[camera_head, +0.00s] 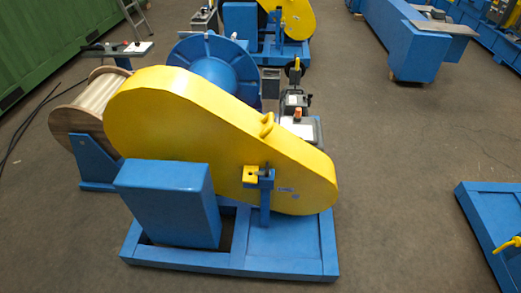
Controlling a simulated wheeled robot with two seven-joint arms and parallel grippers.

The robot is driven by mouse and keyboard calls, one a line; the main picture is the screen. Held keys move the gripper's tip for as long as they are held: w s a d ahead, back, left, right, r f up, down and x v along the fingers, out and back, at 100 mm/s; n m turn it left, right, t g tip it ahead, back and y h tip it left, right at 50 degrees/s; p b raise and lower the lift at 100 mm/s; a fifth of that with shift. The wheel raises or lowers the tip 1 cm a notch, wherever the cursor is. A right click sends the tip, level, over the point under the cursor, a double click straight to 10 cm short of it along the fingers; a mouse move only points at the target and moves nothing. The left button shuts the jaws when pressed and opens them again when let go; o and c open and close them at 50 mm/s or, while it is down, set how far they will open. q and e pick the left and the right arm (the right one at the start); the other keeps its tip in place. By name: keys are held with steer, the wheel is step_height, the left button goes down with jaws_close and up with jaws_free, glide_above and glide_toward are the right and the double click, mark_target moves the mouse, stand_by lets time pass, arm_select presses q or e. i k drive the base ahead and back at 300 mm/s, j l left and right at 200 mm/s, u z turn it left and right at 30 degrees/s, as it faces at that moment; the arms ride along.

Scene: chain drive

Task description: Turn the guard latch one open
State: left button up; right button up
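A large yellow chain guard (190,115) stands on a blue base frame (230,263). A small latch-like fitting (258,175), with a yellow block, a blue bracket and a dark pin, sits on the guard's front face. It is at the top of a blue post (265,205). It is too small to tell whether it is turned open or closed, or whether it is latch one. A yellow handle (267,126) sticks out from the guard's upper edge. Neither of my grippers is in view.
A blue box (168,203) stands on the frame left of the post. Behind the guard are a wooden reel (85,105), a blue wheel (215,65) and a grey control box (303,128). Another blue frame (495,230) is at right. The floor between is clear.

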mark_target(267, 173)
steer(key=i+j+u, duration=0.1)
steer(key=i, duration=0.5)
steer(key=i+j+u, duration=0.15)
steer(key=i+j, duration=0.15)
steer(key=i, duration=0.3)
